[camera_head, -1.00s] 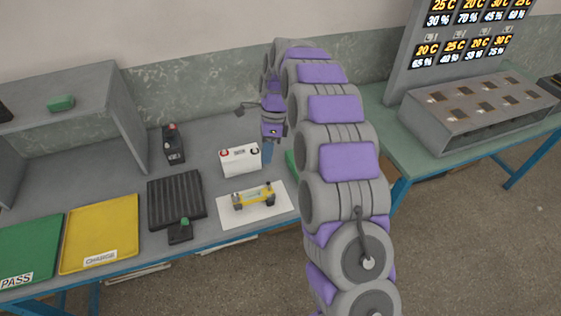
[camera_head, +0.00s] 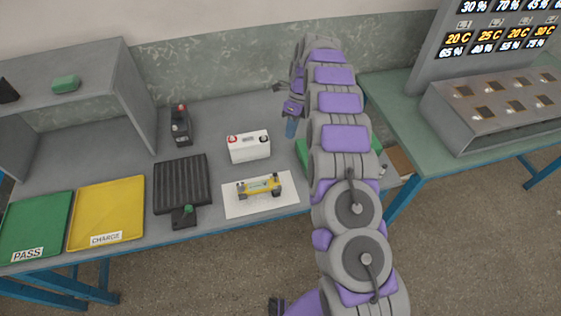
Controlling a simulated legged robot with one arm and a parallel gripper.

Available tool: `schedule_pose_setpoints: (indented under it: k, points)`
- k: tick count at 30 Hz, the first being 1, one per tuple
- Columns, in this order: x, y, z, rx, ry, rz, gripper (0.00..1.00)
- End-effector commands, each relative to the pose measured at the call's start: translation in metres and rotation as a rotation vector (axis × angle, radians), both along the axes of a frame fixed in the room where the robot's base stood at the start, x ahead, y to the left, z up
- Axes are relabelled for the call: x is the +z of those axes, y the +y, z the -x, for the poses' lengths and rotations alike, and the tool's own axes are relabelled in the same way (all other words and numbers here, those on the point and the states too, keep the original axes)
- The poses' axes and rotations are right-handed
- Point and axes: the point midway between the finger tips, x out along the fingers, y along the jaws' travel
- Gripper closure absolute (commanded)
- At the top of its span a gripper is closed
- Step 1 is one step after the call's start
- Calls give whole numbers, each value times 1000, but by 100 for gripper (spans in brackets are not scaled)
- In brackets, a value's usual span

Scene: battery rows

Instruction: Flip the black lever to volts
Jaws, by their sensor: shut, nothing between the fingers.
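No lever marked volts can be made out. A small black device with a red top (camera_head: 181,126) stands at the back of the grey bench, and a black box with a green knob (camera_head: 184,215) sits in front of the ribbed black plate; I cannot tell if either carries the lever. A white battery (camera_head: 249,148) with a red and a dark terminal stands mid-bench. My gripper (camera_head: 291,128) points down to the right of the battery and behind it, apart from it. It is shut and empty; my arm hides part of the bench to its right.
Yellow CHARGE (camera_head: 106,212) and green PASS (camera_head: 35,225) trays lie left. A shelf (camera_head: 128,95) with a green block (camera_head: 66,84) stands behind them. A grey socketed box (camera_head: 450,125) is on the right table.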

Motion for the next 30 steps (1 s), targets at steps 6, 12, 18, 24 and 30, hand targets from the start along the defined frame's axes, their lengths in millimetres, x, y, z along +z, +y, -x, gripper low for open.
schedule_pose_setpoints:
  k: [6, 12, 18, 24, 30]
  points:
    - [-7, 2, 2, 0, 2, 0, 100]
    - [-31, 6, 11, 2, 3, 0, 100]
    - [-68, 13, 24, 1, 2, 0, 100]
    - [-95, 21, 38, 2, -1, -2, 100]
    - [-93, 29, 55, 1, -1, -1, 100]
